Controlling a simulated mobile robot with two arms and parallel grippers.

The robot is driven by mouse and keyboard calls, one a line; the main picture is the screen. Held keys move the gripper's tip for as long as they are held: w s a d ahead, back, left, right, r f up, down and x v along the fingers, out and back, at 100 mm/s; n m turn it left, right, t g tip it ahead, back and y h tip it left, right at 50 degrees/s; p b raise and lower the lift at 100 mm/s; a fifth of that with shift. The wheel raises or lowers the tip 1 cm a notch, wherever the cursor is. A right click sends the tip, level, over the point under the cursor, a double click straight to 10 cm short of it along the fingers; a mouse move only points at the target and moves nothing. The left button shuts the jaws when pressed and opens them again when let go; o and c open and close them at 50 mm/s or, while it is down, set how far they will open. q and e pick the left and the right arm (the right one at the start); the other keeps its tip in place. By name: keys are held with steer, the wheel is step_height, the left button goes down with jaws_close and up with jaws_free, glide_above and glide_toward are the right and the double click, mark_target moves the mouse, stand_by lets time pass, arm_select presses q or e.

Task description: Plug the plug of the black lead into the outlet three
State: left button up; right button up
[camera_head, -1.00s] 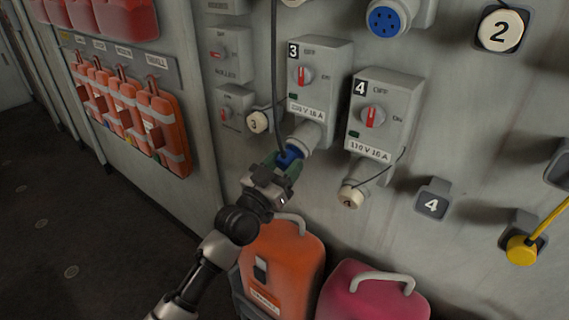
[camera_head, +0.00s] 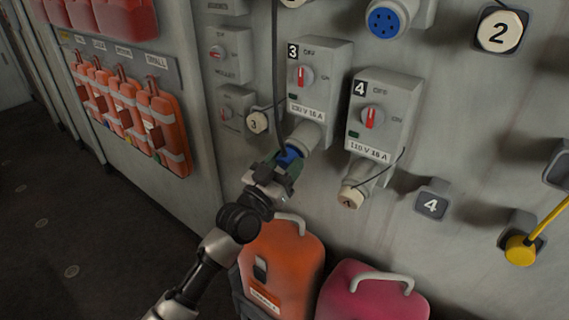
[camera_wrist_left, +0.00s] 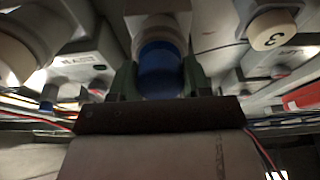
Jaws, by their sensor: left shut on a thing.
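Outlet three (camera_head: 308,132) is the angled grey socket under the grey switch box marked 3 (camera_head: 318,75). My left gripper (camera_head: 279,164) has its green fingers shut on the blue plug (camera_head: 291,153), just below the outlet. In the left wrist view the blue plug (camera_wrist_left: 160,70) sits between the fingers (camera_wrist_left: 158,82), lined up with the pale socket collar (camera_wrist_left: 158,25) and meeting it. How deep the plug sits cannot be told. The black lead (camera_head: 275,70) hangs from above down towards the plug; its lower end is partly hidden. My right gripper is out of view.
The tethered cap marked 3 (camera_head: 258,122) hangs left of the outlet. Box 4 (camera_head: 385,110) and its capped outlet (camera_head: 352,196) are close on the right. An orange case (camera_head: 285,255) and a magenta case (camera_head: 372,290) stand below. A yellow plug (camera_head: 520,250) sits far right.

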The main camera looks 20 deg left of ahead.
arm_select(q)
steer(key=shift+w+d+r, duration=0.1)
steer(key=shift+w, duration=0.2)
steer(key=o, duration=1.3)
steer(key=shift+c, duration=0.2)
